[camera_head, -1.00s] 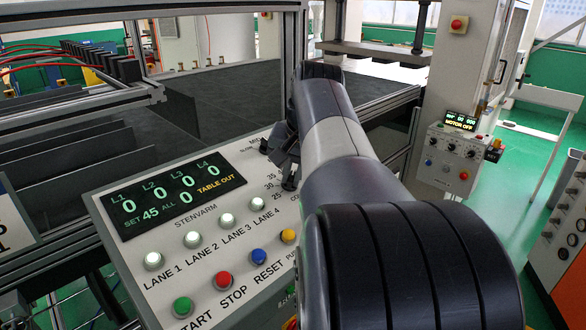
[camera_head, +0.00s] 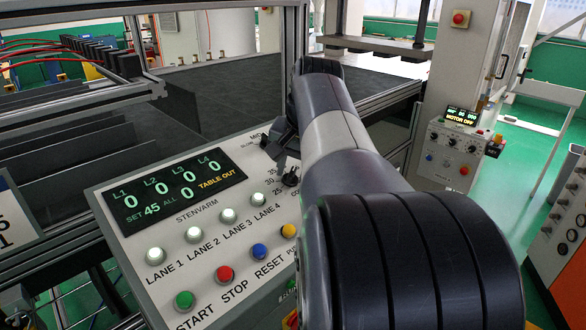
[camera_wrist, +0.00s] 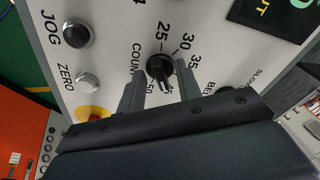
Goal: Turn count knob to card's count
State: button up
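The black count knob (camera_wrist: 158,68) shows in the wrist view on the white panel, ringed by printed numbers including 25, 30 and 35. Its pointer end faces the lower side, near a mark that seems to be 45. My gripper (camera_wrist: 160,69) is open, with one grey finger on each side of the knob in the picture and gaps between. The panel display (camera_head: 175,188) reads SET 45 and TABLE OUT, with zeros for the lanes. No card with a readable count shows.
Lane buttons (camera_head: 192,235) and green, red, blue and yellow buttons line the panel near the knob. A white sign (camera_head: 14,215) is cut off at the left edge. A black knob (camera_wrist: 228,92) marked BELT is partly hidden by my gripper.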

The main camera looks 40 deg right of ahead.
jog(key=v, duration=1)
jog(key=shift+r, duration=0.35)
jog(key=shift+s, duration=0.1)
jog(key=x, duration=1.1)
jog(key=shift+s+a, duration=0.1)
jog(key=shift+n, duration=0.3)
jog(key=shift+r, duration=0.1)
